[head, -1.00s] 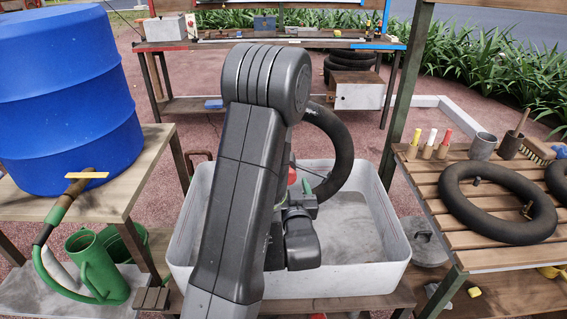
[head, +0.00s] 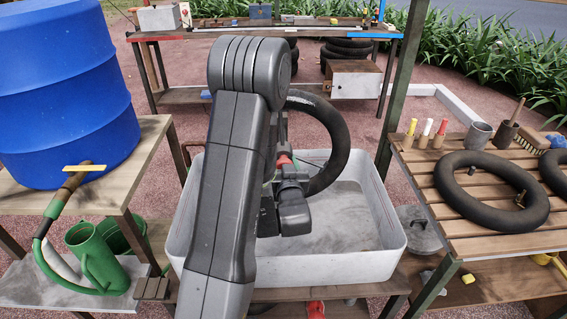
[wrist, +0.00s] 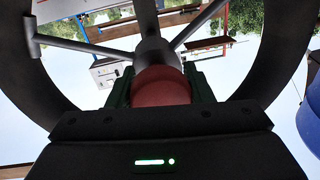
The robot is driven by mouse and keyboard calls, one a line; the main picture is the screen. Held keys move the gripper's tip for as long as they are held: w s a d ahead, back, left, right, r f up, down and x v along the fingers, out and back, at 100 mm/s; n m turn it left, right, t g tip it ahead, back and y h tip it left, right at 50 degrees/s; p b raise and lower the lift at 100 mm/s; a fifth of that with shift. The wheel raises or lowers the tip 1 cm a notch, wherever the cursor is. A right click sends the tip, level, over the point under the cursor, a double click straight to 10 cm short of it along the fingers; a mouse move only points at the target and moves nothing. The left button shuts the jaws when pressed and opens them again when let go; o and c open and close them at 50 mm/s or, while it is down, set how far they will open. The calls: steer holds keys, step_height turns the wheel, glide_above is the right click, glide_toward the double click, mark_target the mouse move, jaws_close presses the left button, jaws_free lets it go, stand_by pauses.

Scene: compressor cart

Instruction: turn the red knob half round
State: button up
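The red knob (wrist: 160,88) fills the middle of the wrist view, in front of a grey hub with spokes. In the head view only a small red part of it (head: 284,160) shows past my arm. My gripper (wrist: 160,92) has one dark green finger on each side of the knob. No gap shows between the fingers and the knob, and the gripper looks shut on it. The fingertips are largely hidden in the head view. A dark ring (head: 336,130) stands upright behind my gripper, above the pale tub (head: 388,262).
A blue barrel (head: 60,90) and a green watering can (head: 98,262) are at the left. The slatted table (head: 420,180) at the right bears a black inner tube (head: 448,205) and several small tools. A workbench (head: 175,36) stands behind.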

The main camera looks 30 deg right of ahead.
steer(key=shift+f+b, duration=0.2)
steer(key=shift+b, duration=0.8)
steer(key=shift+r+m, duration=0.1)
steer(key=shift+m, duration=0.2)
steer(key=shift+r, duration=0.1)
steer(key=o, duration=1)
steer(key=b+v, duration=0.1)
steer(key=v, duration=0.6)
steer(key=shift+s+a, duration=0.15)
steer(key=shift+s, duration=0.1)
